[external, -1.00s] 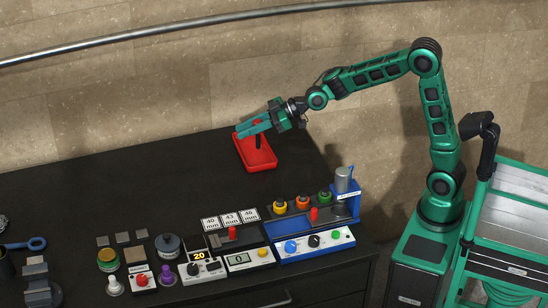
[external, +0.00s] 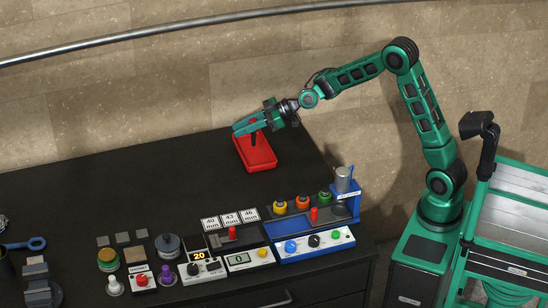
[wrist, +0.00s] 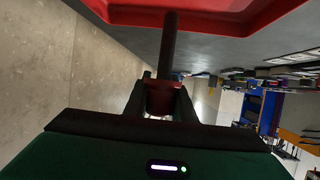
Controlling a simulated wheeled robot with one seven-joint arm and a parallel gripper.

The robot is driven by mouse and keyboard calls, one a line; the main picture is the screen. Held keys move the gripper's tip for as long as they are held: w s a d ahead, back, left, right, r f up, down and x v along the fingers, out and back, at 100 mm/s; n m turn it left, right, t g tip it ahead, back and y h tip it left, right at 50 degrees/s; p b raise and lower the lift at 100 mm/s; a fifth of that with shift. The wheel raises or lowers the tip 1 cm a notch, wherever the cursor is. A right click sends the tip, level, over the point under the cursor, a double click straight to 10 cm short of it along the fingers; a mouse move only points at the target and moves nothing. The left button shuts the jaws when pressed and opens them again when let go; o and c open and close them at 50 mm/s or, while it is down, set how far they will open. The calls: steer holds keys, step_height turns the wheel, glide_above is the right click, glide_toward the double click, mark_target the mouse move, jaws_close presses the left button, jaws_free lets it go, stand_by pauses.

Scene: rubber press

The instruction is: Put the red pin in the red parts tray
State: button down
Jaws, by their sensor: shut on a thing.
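The red parts tray (external: 263,160) lies on the black bench top, towards its back right edge. My gripper (external: 248,124) is above the back part of the tray, reaching in from the right. It is shut on the red pin, whose dark shaft (external: 254,139) hangs roughly upright below the fingers in the external view. In the wrist view the fingers grip the pin's red part (wrist: 164,98), and the dark shaft points towards the tray (wrist: 125,14). I cannot tell whether the pin's lower end touches the tray floor.
A row of control boxes with knobs and displays (external: 250,258) runs along the bench's front. A blue press (external: 343,200) stands at the front right. The bench top left of the tray is clear. A stone wall rises behind.

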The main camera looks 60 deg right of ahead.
steer(key=shift+f, duration=1.4)
steer(key=c, duration=1.5)
jaws_free()
steer(key=shift+f, duration=0.15)
steer(key=v, duration=1.2)
steer(key=shift+s+d, duration=0.1)
steer(key=shift+s, duration=0.05)
